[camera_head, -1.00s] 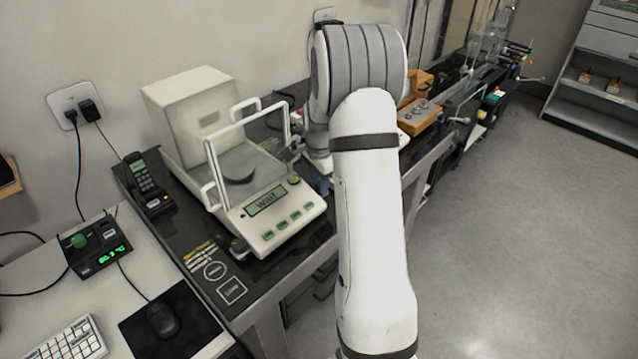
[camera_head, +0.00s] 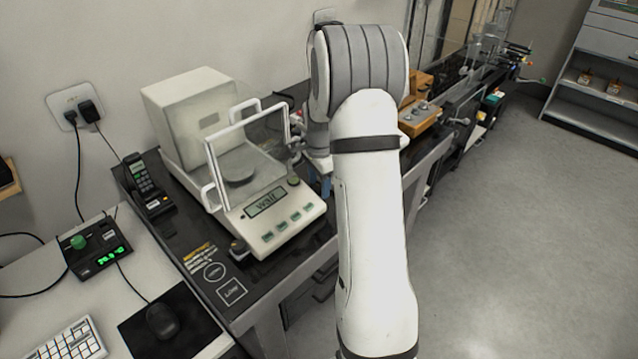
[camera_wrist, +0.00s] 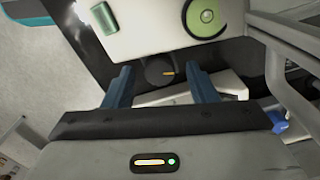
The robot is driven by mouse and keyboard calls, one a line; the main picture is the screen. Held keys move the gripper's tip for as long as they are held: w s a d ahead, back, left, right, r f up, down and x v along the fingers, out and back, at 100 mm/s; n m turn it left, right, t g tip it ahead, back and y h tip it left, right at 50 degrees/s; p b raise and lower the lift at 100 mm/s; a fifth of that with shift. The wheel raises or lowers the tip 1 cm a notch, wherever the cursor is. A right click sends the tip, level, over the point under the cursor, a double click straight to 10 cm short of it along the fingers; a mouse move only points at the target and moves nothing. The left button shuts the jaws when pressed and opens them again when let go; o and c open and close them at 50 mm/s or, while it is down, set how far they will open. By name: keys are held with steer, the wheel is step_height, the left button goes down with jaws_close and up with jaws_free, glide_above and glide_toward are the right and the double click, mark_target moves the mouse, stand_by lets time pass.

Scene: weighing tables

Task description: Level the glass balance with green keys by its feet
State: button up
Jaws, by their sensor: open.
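The glass balance with green keys (camera_head: 228,212) stands on the dark bench, its display reading "wait". Its bubble level (camera_head: 293,181) is a green disc near the front right corner; in the wrist view the level (camera_wrist: 204,17) shows at the top, but I cannot tell how well the bubble is centred. A dark round foot (camera_wrist: 152,76) with an orange mark sticks out under the balance's edge. My gripper (camera_wrist: 160,68) is open, its blue fingers on either side of this foot with gaps. In the head view my arm hides most of the gripper. The left front foot (camera_head: 238,249) is dark.
A cordless phone (camera_head: 146,187) stands left of the balance. A wooden block (camera_head: 418,119) lies beyond my arm. Bare floor is at right.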

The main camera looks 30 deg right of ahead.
mark_target(320, 185)
step_height(320, 185, up, 7)
steer(key=shift+r, duration=0.15)
steer(key=shift+c, duration=0.4)
steer(key=shift+r+p, duration=0.15)
steer(key=shift+p, duration=0.15)
steer(key=shift+c, duration=0.8)
steer(key=shift+w+d+r+p, duration=0.15)
steer(key=shift+d+r+p, duration=0.1)
steer(key=shift+p, duration=0.65)
steer(key=shift+c, duration=0.2)
step_height(320, 185, down, 9)
steer(key=n+g+y+p, duration=0.2)
steer(key=n+y+p, duration=0.2)
steer(key=p, duration=0.8)
steer(key=shift+r+p, duration=0.2)
steer(key=shift+p, duration=0.1)
